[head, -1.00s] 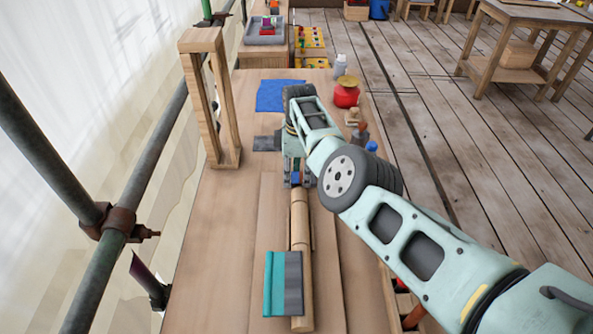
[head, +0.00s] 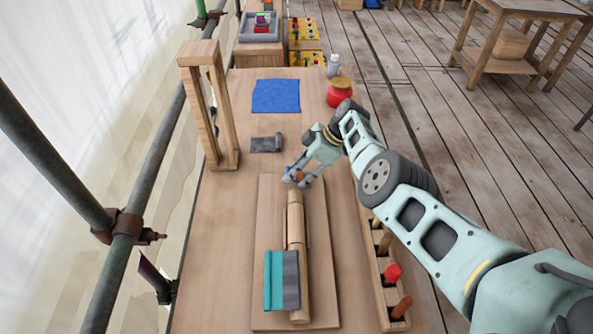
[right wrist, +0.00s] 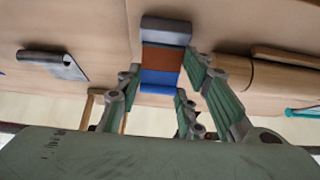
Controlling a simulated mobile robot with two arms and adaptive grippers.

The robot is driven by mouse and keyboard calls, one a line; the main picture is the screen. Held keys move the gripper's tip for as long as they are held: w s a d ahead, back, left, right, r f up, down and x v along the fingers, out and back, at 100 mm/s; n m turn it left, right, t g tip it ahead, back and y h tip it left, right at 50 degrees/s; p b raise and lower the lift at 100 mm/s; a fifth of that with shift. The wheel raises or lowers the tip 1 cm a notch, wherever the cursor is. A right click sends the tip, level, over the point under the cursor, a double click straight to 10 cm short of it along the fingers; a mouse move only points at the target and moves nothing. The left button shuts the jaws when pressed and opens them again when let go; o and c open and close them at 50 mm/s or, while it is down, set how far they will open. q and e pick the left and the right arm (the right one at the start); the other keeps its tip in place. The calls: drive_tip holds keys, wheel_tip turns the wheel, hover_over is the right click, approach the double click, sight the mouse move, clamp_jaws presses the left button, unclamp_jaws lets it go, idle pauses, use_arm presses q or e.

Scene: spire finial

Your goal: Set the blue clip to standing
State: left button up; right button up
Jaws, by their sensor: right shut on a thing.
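The blue clip (right wrist: 160,80) is a small block with a blue band, a rust-brown band and a grey end. In the right wrist view it sits between the fingers of my right gripper (right wrist: 163,68), which is shut on it. In the head view my right gripper (head: 298,180) is just beyond the far end of the lying wooden pole (head: 296,216), and only a small bit of blue and orange shows between its fingers. I cannot tell whether the clip touches anything below. My left gripper is not in view.
The pole lies on a wooden board (head: 265,205), with a teal-and-grey sheet (head: 282,280) over its near part. A rack (head: 380,262) and red pot (head: 340,92) are on the right.

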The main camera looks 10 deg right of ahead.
drive_tip(key=shift+d, duration=0.1)
idle(0.4)
drive_tip(key=o, duration=1.2)
drive_tip(key=shift+r, duration=0.1)
drive_tip(key=v, duration=1.1)
drive_tip(key=shift+s+d+r, duration=0.15)
drive_tip(key=shift+d+r, duration=0.05)
drive_tip(key=shift+d, duration=0.2)
drive_tip(key=shift+c, duration=0.3)
